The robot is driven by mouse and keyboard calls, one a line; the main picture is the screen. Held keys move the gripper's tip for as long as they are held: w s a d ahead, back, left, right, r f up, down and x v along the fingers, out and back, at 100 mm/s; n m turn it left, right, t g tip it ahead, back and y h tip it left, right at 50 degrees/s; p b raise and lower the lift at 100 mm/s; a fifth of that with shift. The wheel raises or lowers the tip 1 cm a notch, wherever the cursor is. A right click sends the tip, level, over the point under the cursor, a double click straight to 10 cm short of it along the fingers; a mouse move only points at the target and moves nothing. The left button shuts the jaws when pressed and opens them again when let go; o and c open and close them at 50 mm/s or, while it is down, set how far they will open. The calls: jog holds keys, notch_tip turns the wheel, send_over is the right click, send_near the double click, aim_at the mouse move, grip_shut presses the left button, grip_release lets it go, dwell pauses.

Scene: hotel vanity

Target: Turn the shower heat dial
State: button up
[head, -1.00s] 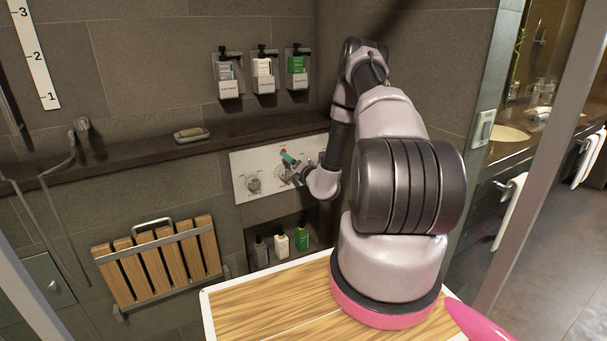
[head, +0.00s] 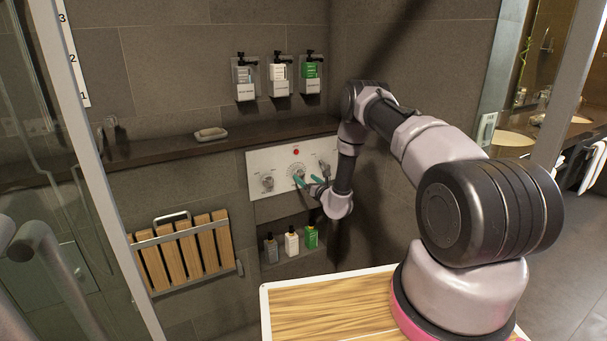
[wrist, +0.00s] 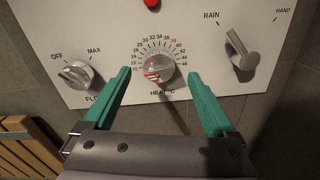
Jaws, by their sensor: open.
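The heat dial (wrist: 158,68) is a round silver knob ringed by numbers in the middle of the white control panel (wrist: 105,14). In the wrist view my gripper (wrist: 158,80) is open, with one teal finger to the left of the dial and the other to its right, both apart from it. In the head view the heat dial (head: 297,171) is small, and my gripper (head: 307,183) is in front of it, just below and to its right. Whether the fingertips reach as deep as the knob, I cannot tell.
A flow knob (wrist: 76,75) is left of the dial and a rain/hand lever (wrist: 242,52) is right of it. A red button (wrist: 151,3) is above. Bottles (head: 291,241) stand in a niche below. A wooden folding seat (head: 183,249) is at the left.

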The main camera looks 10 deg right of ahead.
aim_at(299, 173)
jog(key=shift+x, duration=2.25)
jog(key=shift+a, duration=0.1)
jog(key=c, duration=1.4)
jog(key=shift+o, duration=0.2)
